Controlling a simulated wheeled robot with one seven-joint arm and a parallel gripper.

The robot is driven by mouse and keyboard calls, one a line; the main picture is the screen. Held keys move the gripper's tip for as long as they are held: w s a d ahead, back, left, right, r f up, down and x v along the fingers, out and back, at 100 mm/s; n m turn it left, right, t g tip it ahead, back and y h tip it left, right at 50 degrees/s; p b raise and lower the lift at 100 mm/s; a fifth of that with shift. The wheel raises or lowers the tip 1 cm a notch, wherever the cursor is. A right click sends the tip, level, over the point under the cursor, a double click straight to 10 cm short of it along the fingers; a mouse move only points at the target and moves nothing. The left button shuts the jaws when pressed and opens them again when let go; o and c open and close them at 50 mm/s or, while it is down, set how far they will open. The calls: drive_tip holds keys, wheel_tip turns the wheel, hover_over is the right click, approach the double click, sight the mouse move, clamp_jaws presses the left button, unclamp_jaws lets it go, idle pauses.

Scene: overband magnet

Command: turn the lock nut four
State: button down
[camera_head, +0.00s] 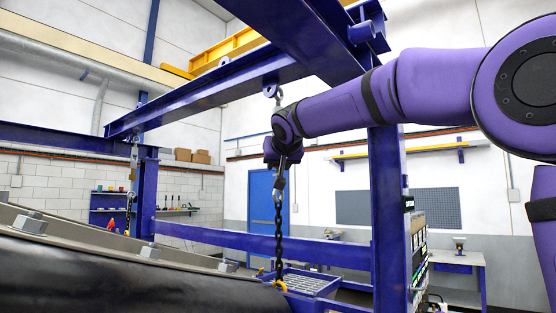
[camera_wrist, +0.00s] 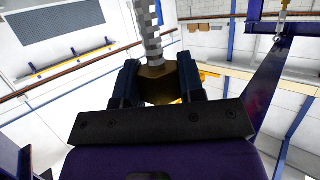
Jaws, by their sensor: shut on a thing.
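In the wrist view my gripper (camera_wrist: 159,76) has its two dark fingers on either side of a brass-brown lock nut (camera_wrist: 156,90), shut on it. A grey threaded rod (camera_wrist: 148,35) runs out of the nut toward the top of the picture. No number shows on the nut. In the head view my gripper (camera_head: 281,164) is at the hanging suspension under the blue beam, above a dark chain (camera_head: 279,238). The nut is hidden there by my wrist and gripper.
A blue frame surrounds the place, with an overhead beam (camera_head: 205,88) and a thick post (camera_head: 388,210) right of my gripper. A second chain (camera_head: 131,200) hangs at the left. The large dark magnet body (camera_head: 120,280) lies below. A workbench (camera_head: 455,258) stands at the back right.

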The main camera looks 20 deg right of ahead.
drive_tip(key=shift+f+m+h, duration=0.1)
drive_tip(key=shift+m+h, duration=0.2)
drive_tip(key=shift+h, duration=0.1)
drive_tip(key=shift+m+g+h, duration=0.3)
drive_tip(key=shift+m+h, duration=0.4)
drive_tip(key=shift+h, duration=0.1)
drive_tip(key=c, duration=0.6)
unclamp_jaws()
drive_tip(key=shift+c, duration=0.2)
drive_tip(key=s+a, duration=0.2)
drive_tip(key=s, duration=0.5)
drive_tip(key=shift+s+a, duration=0.25)
drive_tip(key=shift+s, duration=0.05)
drive_tip(key=shift+o, duration=0.5)
drive_tip(key=o, duration=0.5)
drive_tip(key=shift+c, duration=0.2)
drive_tip(key=shift+s, duration=0.1)
